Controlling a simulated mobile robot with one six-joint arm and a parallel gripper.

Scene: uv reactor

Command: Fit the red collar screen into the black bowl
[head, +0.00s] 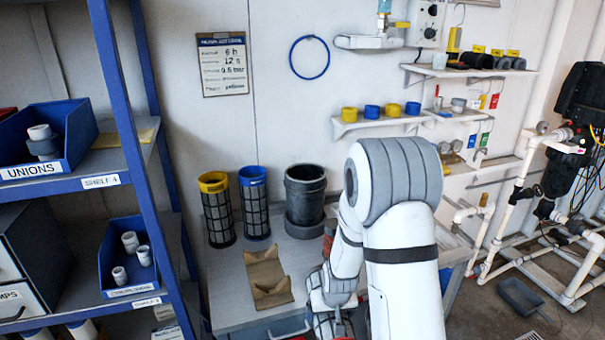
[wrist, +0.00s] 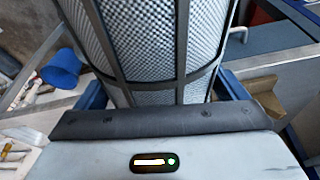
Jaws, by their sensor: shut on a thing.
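The black bowl (head: 305,203) is an open dark cylinder standing upright on the bench in the head view, left of my arm. My gripper (wrist: 165,92) is shut on a mesh screen (wrist: 150,45) with dark ribs. The blue fingers lie on both sides of the screen in the wrist view. Its collar is outside the wrist view, so its colour does not show there. In the head view my gripper is low at the front of the bench, apart from the bowl, and the screen is mostly hidden. A little red shows at the bottom edge.
A yellow-collared screen (head: 216,210) and a blue-collared screen (head: 254,203) stand left of the bowl. A brown cradle (head: 267,278) lies empty in front of them. A blue shelf rack (head: 128,115) stands at left. White piping (head: 490,235) is at right.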

